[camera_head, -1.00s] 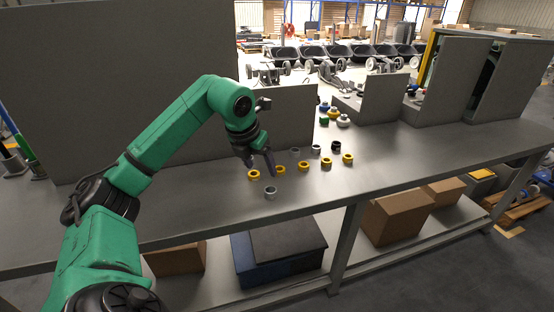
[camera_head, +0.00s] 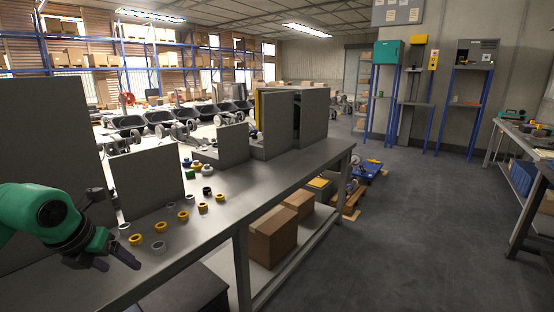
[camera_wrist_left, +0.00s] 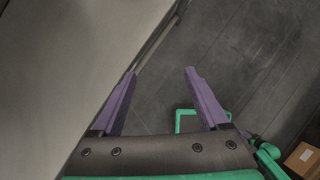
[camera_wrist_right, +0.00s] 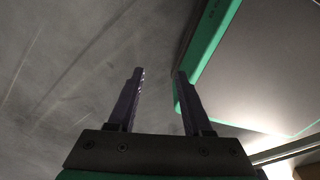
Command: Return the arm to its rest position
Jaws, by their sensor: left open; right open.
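My left gripper (camera_head: 116,262) is at the lower left of the head view, over the near edge of the grey workbench (camera_head: 250,185). In the left wrist view its purple fingers (camera_wrist_left: 160,82) are spread with nothing between them, and the bench edge runs beside them. My right gripper (camera_wrist_right: 158,82) shows only in the right wrist view, open and empty above the grey floor. Several yellow rings (camera_head: 183,216) and grey rings (camera_head: 158,247) lie on the bench to the right of the left gripper.
Upright grey panels (camera_head: 152,180) stand along the bench. Cardboard boxes (camera_head: 273,235) sit on the lower shelf. The floor (camera_head: 400,230) to the right is open, up to another bench (camera_head: 528,150) at the far right.

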